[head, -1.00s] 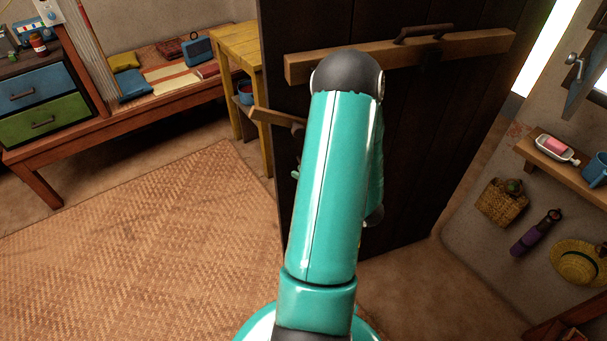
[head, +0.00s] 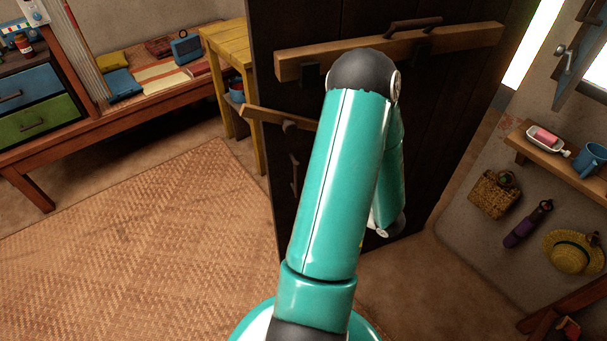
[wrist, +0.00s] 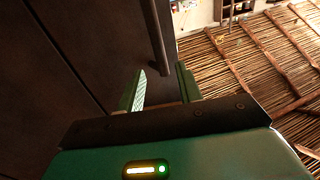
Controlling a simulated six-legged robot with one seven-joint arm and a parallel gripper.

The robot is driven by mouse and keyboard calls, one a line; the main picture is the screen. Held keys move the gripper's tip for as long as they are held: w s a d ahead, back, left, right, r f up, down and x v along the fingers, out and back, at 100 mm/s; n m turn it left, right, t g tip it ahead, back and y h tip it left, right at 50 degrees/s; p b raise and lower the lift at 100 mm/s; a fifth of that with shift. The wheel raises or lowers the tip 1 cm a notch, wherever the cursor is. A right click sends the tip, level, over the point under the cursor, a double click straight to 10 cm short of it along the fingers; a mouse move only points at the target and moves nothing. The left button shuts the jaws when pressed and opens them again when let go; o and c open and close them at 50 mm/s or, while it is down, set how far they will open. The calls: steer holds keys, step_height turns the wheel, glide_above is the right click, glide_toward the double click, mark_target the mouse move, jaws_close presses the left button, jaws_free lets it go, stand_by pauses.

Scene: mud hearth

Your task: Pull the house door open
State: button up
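The house door (head: 440,120) is a dark plank door. It stands open into the room at an angle, with bright daylight past its right side. A pale wooden bar (head: 460,42) crosses its upper part. A dark upright door handle (head: 294,172) sits near its left edge; in the wrist view the handle (wrist: 157,40) runs down toward my fingers. My gripper (wrist: 161,72) has its two green fingers apart and nothing is clearly clamped between them. The handle's lower end appears just beyond the fingertips. In the head view my arm hides my gripper.
A yellow table (head: 232,45) stands just left of the door. A woven mat (head: 130,240) covers the clear floor at left. A shelf (head: 560,165) holds a mug and a dish on the right wall, above a hanging basket, bottle and straw hat (head: 572,253).

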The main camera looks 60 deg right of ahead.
steer(key=s, duration=0.6)
steer(key=shift+a, duration=0.4)
